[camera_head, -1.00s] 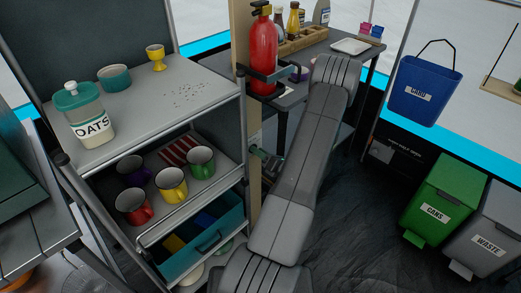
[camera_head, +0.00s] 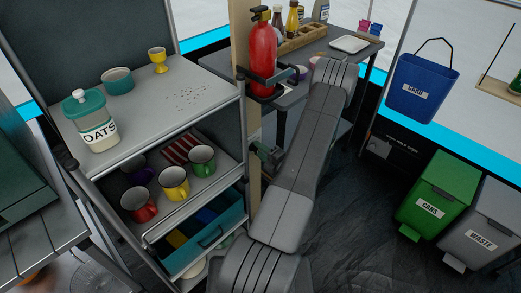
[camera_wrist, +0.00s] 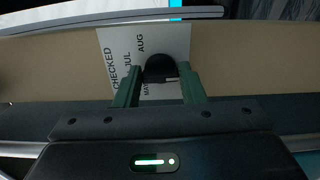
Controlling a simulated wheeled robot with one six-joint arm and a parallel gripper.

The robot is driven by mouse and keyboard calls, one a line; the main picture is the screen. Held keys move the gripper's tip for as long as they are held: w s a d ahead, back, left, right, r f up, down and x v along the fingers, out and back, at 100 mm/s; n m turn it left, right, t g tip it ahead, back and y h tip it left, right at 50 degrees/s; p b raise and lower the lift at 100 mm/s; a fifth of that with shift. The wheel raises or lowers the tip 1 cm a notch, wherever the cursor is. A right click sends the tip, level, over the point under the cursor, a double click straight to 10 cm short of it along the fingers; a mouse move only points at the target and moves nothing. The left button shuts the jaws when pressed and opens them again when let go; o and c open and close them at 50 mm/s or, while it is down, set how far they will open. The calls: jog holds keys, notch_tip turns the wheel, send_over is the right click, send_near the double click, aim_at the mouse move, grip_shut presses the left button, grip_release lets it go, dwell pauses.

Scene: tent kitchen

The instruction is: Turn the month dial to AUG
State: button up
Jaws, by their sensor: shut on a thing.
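The month dial (camera_wrist: 160,68) is a dark round knob in the wrist view. It sits on a white card (camera_wrist: 113,45) printed with CHECKED, JUL, AUG and a partly hidden label starting MA. AUG stands just above the knob in the picture, JUL to its left. A small pale mark shows at the knob's lower right; I cannot tell which month the dial points at. My gripper (camera_wrist: 161,78) has its green fingers shut on the dial, one on each side. In the head view my gripper (camera_head: 265,152) is small beside the tan post; the dial is not discernible there.
The tan post (camera_head: 243,60) carries a red fire extinguisher (camera_head: 262,55) above my gripper. A grey shelf cart (camera_head: 150,100) with an oats jar and mugs stands close left. A table (camera_head: 335,45) stands behind my arm. Bins (camera_head: 432,195) stand right; dark floor between is open.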

jog(key=shift+m, duration=0.4)
jog(key=o, duration=1)
jog(key=shift+d, duration=0.1)
jog(key=v, duration=1.4)
jog(key=shift+p, duration=0.3)
jog(key=shift+w, duration=0.1)
jog(key=x, duration=1.4)
